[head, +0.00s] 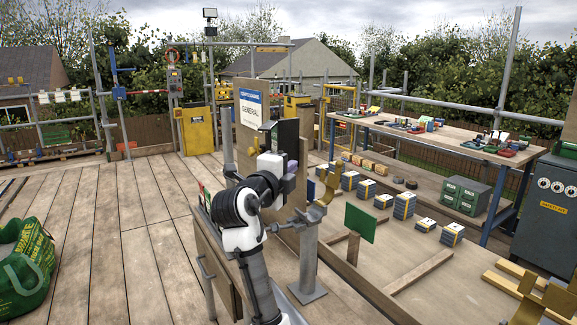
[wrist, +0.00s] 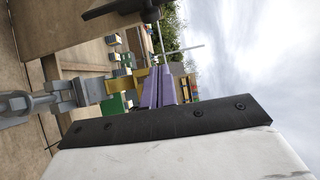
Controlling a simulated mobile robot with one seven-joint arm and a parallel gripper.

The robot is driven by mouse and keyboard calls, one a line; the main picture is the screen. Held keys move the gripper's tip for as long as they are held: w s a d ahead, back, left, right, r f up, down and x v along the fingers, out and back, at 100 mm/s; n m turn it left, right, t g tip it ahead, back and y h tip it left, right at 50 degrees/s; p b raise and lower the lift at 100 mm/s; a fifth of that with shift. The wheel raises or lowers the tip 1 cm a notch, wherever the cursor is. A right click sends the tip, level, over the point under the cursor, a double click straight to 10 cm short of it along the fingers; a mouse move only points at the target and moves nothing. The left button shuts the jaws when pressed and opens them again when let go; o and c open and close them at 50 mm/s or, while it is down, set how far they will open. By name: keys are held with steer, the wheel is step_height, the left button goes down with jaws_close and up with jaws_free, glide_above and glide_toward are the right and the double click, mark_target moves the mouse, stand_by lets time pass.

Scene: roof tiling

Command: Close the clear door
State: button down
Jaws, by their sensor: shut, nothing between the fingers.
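I cannot clearly make out a clear door in either view. A black upright part (head: 287,136) stands just above and beside the gripper, and my wrist hides part of what is there. In the wrist view a dark part (wrist: 115,8) lies across the top, apart from the fingertips. I cannot tell whether it belongs to the door.
A grey metal post (head: 307,255) with a clamp stands close to my arm. A green panel (head: 360,222) is at right. Stacked tiles (head: 404,206) lie on the boards beyond. A workbench (head: 440,138) stands at back right. The left decking (head: 125,215) is mostly clear, with a green bag (head: 25,265).

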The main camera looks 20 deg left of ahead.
steer(key=w+a+p, duration=0.3)
steer(key=w+p, duration=0.1)
steer(key=w, duration=0.2)
steer(key=shift+a, duration=0.15)
steer(key=shift+s+a, duration=0.1)
stand_by(0.3)
